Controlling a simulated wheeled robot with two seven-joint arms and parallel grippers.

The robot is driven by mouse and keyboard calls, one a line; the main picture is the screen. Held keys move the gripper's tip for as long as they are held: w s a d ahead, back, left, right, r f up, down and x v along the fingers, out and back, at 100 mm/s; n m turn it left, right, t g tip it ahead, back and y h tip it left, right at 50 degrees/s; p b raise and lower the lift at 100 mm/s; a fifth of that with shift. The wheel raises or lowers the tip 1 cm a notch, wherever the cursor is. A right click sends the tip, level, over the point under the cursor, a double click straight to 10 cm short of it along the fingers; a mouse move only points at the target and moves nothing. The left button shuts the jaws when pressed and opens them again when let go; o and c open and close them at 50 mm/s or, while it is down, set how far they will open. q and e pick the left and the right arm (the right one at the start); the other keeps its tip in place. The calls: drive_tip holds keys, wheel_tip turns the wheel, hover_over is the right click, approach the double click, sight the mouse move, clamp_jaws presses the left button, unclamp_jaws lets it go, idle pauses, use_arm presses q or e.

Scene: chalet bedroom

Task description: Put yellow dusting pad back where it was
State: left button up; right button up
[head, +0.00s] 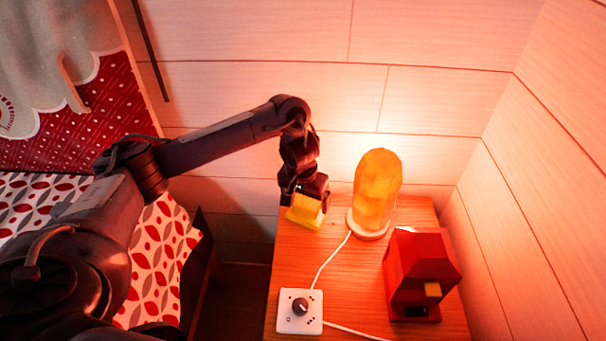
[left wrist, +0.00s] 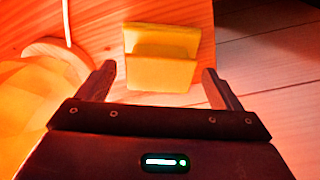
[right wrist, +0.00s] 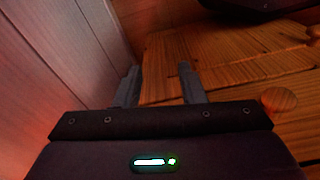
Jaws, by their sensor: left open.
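The yellow dusting pad (head: 306,211) stands at the back left corner of the wooden nightstand top, near the wall and left of the glowing lamp. In the left wrist view the pad (left wrist: 161,73) shows a folded shape with a raised front face. My left gripper (head: 307,190) is just above the pad in the head view. In the left wrist view its open fingers (left wrist: 160,88) are on either side of the pad, with gaps on both sides. My right gripper (right wrist: 158,88) is open and empty, over a wooden surface beside a wall; it is outside the head view.
The nightstand (head: 300,262) also holds a yellow lamp (head: 377,190) on a round base, a red house-shaped box (head: 420,270) and a white dial switch (head: 299,311) with a white cable. A patterned bed (head: 165,245) is at left. Plank walls close the back and right.

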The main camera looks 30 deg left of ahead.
sight(304, 204)
use_arm(q)
drive_tip(key=r+p, duration=0.1)
drive_tip(key=r, duration=0.2)
drive_tip(key=r+p, duration=0.1)
drive_tip(key=shift+s+r+p, duration=0.25)
drive_tip(key=shift+s+p, duration=0.05)
drive_tip(key=shift+p, duration=0.05)
drive_tip(key=r+p, duration=0.2)
drive_tip(key=r, duration=0.1)
drive_tip(key=s+r+p, duration=0.1)
drive_tip(key=r, duration=0.1)
drive_tip(key=shift+r, duration=0.2)
use_arm(e)
drive_tip(key=s+d+f, duration=0.2)
drive_tip(key=s+f, duration=0.1)
drive_tip(key=f, duration=0.4)
drive_tip(key=s+d+f, duration=0.2)
drive_tip(key=s+f, duration=0.1)
drive_tip(key=f, duration=0.5)
drive_tip(key=shift+s+f+m+t, duration=0.2)
drive_tip(key=shift+f+m+t, duration=0.1)
